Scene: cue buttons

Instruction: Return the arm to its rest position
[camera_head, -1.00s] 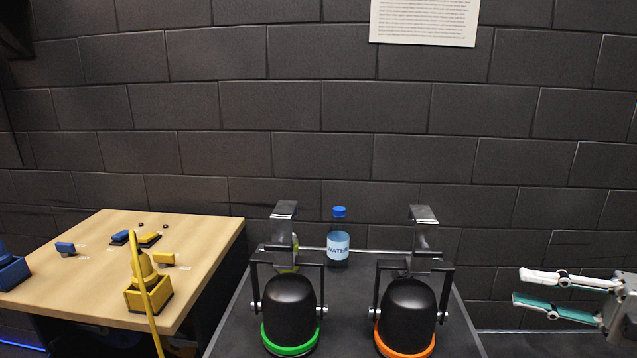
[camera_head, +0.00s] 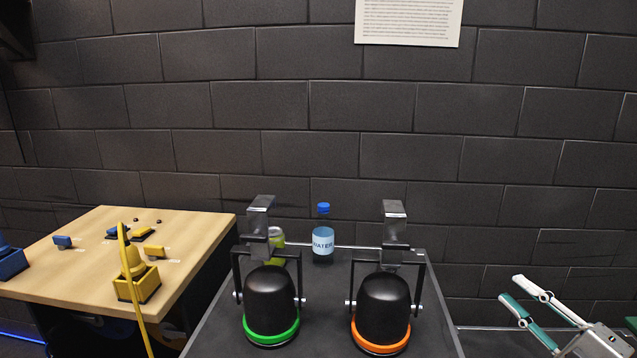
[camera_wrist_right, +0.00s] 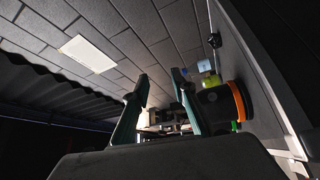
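My right gripper (camera_head: 515,291) is at the lower right of the head view, to the right of the dark table. Its two fingers are spread apart with nothing between them, and they tilt up and to the left. In the right wrist view its open fingers (camera_wrist_right: 158,92) also show, empty. My left gripper is not in view. A black dome with an orange ring (camera_head: 381,312) and a black dome with a green ring (camera_head: 271,305) stand on the dark table, apart from my right gripper.
A water bottle (camera_head: 323,236) and a green can (camera_head: 277,243) stand behind the domes on the dark table (camera_head: 320,290). A wooden table (camera_head: 190,232) with blue and yellow blocks is at the left. A dark brick wall (camera_head: 300,100) closes the back.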

